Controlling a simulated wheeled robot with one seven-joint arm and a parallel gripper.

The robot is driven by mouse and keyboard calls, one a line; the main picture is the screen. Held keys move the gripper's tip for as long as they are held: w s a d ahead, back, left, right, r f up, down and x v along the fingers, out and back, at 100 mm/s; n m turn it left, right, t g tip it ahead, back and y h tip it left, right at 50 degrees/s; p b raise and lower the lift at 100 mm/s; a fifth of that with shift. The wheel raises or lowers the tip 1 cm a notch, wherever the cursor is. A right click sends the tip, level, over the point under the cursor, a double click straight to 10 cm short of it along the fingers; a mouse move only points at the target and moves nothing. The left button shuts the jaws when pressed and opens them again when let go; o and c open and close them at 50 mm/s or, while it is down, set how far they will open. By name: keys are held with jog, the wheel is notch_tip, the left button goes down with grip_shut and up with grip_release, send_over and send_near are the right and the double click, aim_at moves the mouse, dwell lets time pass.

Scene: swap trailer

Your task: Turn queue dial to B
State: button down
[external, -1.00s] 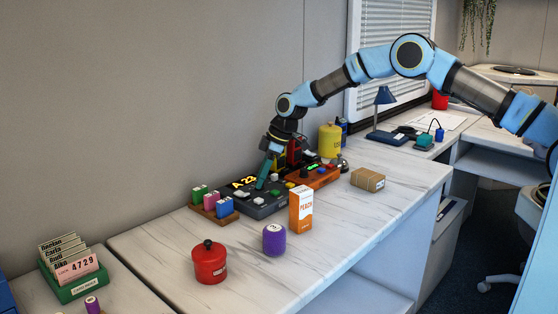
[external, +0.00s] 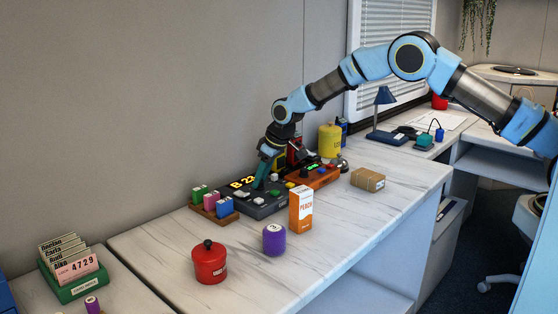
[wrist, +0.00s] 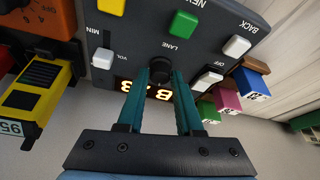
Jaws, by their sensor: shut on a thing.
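The grey queue console (external: 262,203) stands on the marble counter. Its lit display (external: 242,183) starts with B, followed by digits. In the wrist view the black queue dial (wrist: 160,68), under the word LANE, sits between the teal fingers of my gripper (wrist: 160,78). My gripper is shut on the dial, and its fingers partly cover the display (wrist: 150,94). In the external view my gripper (external: 261,182) reaches down to the console, and the dial is hidden by it.
An orange device (external: 312,178) stands close on the right of the console. A rack of coloured blocks (external: 213,205) stands on its left. A peach box (external: 301,210), purple canister (external: 274,240) and red pot (external: 209,262) stand in front.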

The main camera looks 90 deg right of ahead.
jog(key=shift+m+g+h, duration=0.3)
jog(key=shift+m+h, duration=0.2)
jog(key=shift+m, duration=0.8)
jog(key=c, duration=0.6)
grip_release()
jog(key=b+v, duration=0.2)
jog(key=v, duration=0.8)
jog(key=shift+a+r+b, duration=0.15)
jog(key=shift+r+b, duration=0.15)
jog(key=shift+r, duration=0.1)
